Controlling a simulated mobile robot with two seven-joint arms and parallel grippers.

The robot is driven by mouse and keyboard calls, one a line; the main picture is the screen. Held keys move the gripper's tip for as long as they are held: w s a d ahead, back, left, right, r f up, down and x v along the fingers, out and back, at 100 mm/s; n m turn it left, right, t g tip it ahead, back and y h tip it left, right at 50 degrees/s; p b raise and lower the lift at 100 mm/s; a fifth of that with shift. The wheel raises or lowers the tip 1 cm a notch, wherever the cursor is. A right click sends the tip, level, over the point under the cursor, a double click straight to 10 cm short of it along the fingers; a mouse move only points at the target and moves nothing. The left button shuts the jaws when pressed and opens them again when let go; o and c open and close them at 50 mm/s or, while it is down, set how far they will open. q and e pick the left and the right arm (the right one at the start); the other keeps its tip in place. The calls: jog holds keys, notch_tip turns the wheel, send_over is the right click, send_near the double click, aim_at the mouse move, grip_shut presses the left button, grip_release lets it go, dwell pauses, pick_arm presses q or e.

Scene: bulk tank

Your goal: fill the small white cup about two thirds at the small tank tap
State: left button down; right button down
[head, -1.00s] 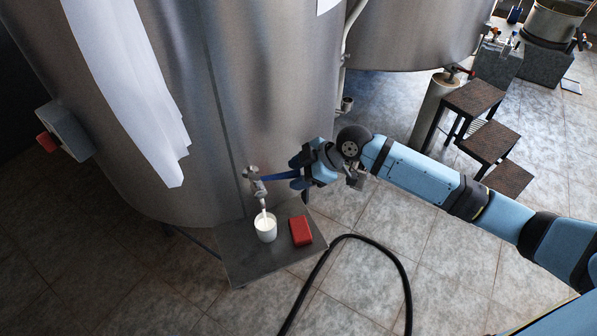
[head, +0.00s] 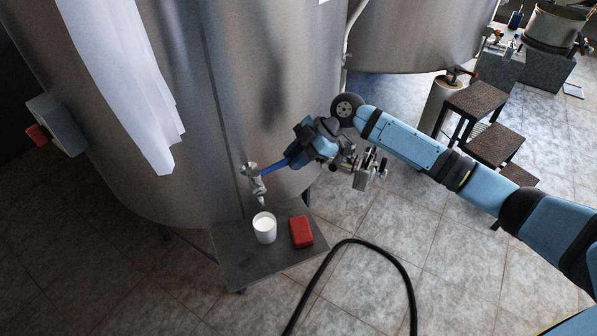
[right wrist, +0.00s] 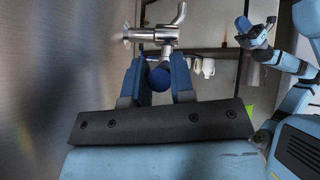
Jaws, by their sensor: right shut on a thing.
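The small white cup (head: 265,228) stands upright on the metal shelf, below the spout of the small tank tap (head: 257,184). White liquid shows inside the cup; its exact level is hard to tell. No stream shows between spout and cup. The tap's blue handle (head: 277,164) slants up to the right. My right gripper (head: 299,153) is shut on its outer end. In the right wrist view the right gripper's blue fingers (right wrist: 159,80) stand either side of the round handle end, with the metal tap (right wrist: 160,34) beyond. Part of my left arm shows at the right there; its jaws are unclear.
A red block (head: 301,232) lies on the metal shelf (head: 240,265) just right of the cup. The large steel tank (head: 150,110) rises behind, with white cloth (head: 120,80) hanging at left. A black hose (head: 372,248) curves over the floor. Steps (head: 490,145) stand at right.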

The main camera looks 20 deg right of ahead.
jog(key=shift+w+n, duration=0.15)
jog(key=shift+n, duration=0.15)
jog(key=c, duration=1)
grip_release()
jog(key=shift+o, duration=0.2)
jog(key=w+v, duration=0.1)
jog(key=v, duration=1.2)
jog(key=shift+s+d+r, duration=0.3)
